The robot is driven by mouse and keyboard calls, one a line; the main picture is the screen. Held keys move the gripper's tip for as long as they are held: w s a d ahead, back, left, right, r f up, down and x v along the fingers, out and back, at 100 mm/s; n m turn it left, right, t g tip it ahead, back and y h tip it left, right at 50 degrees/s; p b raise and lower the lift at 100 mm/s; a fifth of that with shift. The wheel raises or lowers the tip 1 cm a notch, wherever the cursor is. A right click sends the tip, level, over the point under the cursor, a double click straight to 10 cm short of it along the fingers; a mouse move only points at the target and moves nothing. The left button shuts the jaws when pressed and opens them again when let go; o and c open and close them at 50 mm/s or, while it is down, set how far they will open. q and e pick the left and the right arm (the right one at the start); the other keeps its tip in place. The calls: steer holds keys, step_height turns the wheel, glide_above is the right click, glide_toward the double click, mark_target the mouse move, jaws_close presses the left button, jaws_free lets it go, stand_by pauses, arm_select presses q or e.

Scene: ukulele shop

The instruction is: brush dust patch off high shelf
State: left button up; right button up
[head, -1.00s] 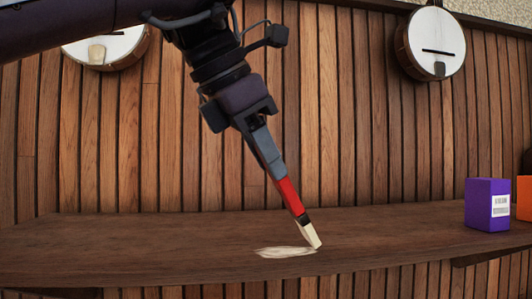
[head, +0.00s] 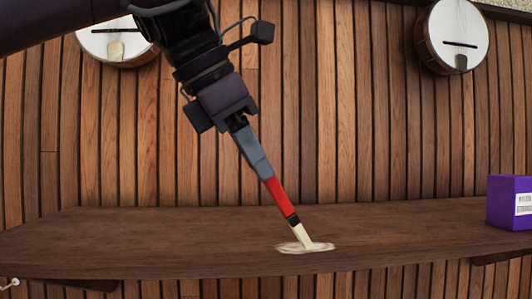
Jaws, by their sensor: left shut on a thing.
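A pale dust patch (head: 318,247) lies on the dark brown wooden shelf (head: 130,240), near its front edge at the middle of the view. My left gripper (head: 258,165) comes down from the upper left and is shut on a brush with a red handle (head: 280,197), a dark ferrule and pale bristles (head: 302,236). The brush is tilted, its bristles pointing down and to the right. The bristle tip appears to touch the dust patch near its middle. My right gripper is not in view.
A purple box (head: 507,203) with a white label stands at the shelf's right end. Two round banjo-like instruments hang on the slatted wood wall, one at upper right (head: 453,35) and one at upper left (head: 117,42). The shelf left of the patch is clear.

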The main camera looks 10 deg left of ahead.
arm_select(q)
steer(key=w+d, duration=0.2)
steer(key=d, duration=0.6)
steer(key=shift+w, duration=0.3)
stand_by(0.3)
steer(key=shift+s+a, duration=0.1)
step_height(320, 180, up, 6)
stand_by(0.7)
